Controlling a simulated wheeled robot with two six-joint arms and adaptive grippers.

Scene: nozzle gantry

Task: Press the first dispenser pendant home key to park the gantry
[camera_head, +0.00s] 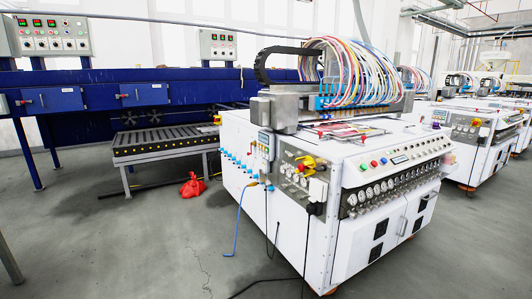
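The nearest dispenser (240,200) is a large white cabinet right of the middle. Its gantry (285,113) sits on top, with a bundle of coloured tubes (352,68) arching over it. A small grey control box with a display (265,141) is on the cabinet's near left corner and may be the pendant. A white box (318,190) with a dark cable is on the front left. The single keys are too small to read, so I cannot tell which is the home key. Neither of my grippers shows in this view.
Gauges and a sloped button panel (402,158) line the dispenser's front. More white machines (470,130) stand behind on the right. A blue conveyor frame (150,90) and a roller table (165,140) are at left. A red bag (192,186) and cables lie on the floor; the front left floor is mostly clear.

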